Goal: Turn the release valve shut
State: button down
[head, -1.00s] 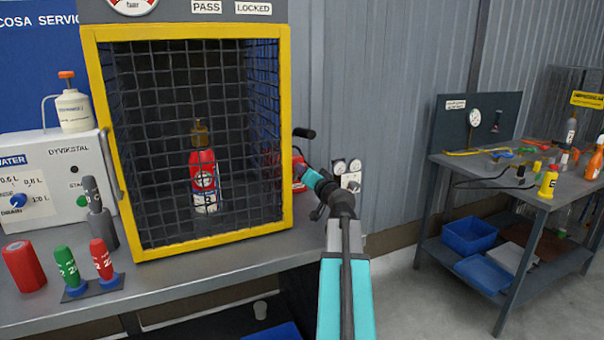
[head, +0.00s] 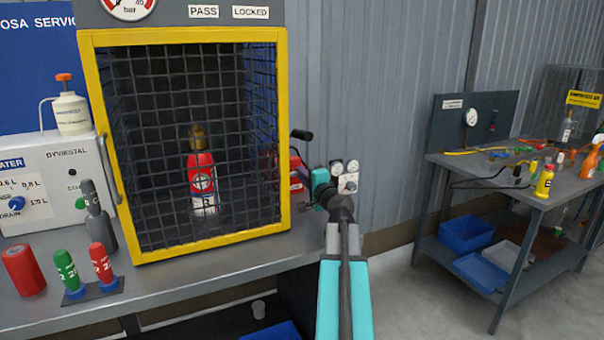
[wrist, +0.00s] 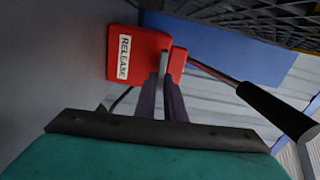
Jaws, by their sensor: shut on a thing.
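The release valve is on a red block (wrist: 137,58) with a white RELEASE label, at upper middle in the wrist view. A thin pale grey handle (wrist: 163,60) stands at its right side. My gripper (wrist: 164,88) has its two dark fingers closed on this handle. In the head view the red block (head: 297,180) shows only in part, right of the yellow-framed cage. My teal wrist (head: 320,188) hides the handle and fingertips there. I cannot tell how far the valve is turned.
A pump lever with a black grip (wrist: 275,110) runs out from the red block, close right of my fingers. The mesh cage (head: 283,150) with a red extinguisher (head: 202,180) inside stands left.

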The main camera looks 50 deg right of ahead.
jog(key=shift+f+m, duration=0.1)
jog(key=shift+m, duration=0.3)
jog(key=c, duration=1.8)
grip_release()
jog(key=shift+c, duration=0.2)
jog(key=shift+s, duration=0.1)
jog(key=shift+v, duration=4.25)
jog(key=shift+f+b, duration=0.15)
jog(key=shift+b, duration=0.3)
jog(key=b+v, duration=0.2)
jog(key=b, duration=0.2)
jog(key=shift+s+a, duration=0.1)
jog(key=shift+s, duration=0.15)
jog(key=shift+s+b, duration=0.15)
jog(key=shift+b, duration=0.5)
